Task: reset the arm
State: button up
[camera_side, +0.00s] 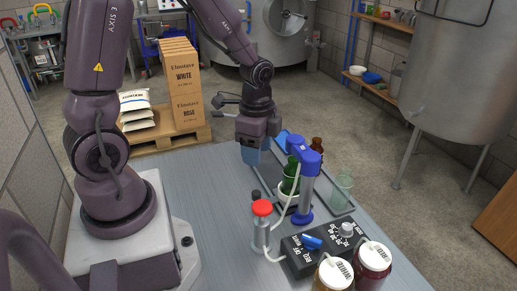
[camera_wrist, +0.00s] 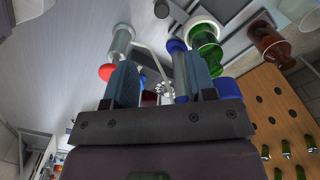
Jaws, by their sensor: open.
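My gripper (camera_side: 252,158) hangs from my arm over the grey table (camera_side: 190,170), close to the back left end of the tray. Its blue fingers point down in the side view. In the wrist view my gripper (camera_wrist: 160,72) shows two blue fingers apart with nothing held between them. The gap to the table under the fingertips is hard to judge. My arm is bent forward from its base, with the gripper left of the blue upright fixture (camera_side: 304,185).
A green bottle (camera_side: 289,177), a brown bottle (camera_side: 316,146) and a clear green glass (camera_side: 341,190) stand at the tray (camera_side: 337,212). A red-topped cylinder (camera_side: 262,222), control box (camera_side: 300,264) and two jars (camera_side: 371,262) stand nearer. The table's left middle is clear. Boxes (camera_side: 182,85) stand behind.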

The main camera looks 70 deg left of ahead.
jog(key=s+d+r+n+t, duration=0.2)
jog(key=s+d+r+n, duration=0.1)
jog(key=r, duration=0.6)
jog(key=s+d+r+n+t, duration=0.3)
jog(key=s+r+n, duration=0.2)
jog(key=r, duration=0.4)
jog(key=shift+s+d+n+t, duration=0.25)
jog(key=shift+n+t, duration=0.05)
jog(key=shift+n, duration=0.2)
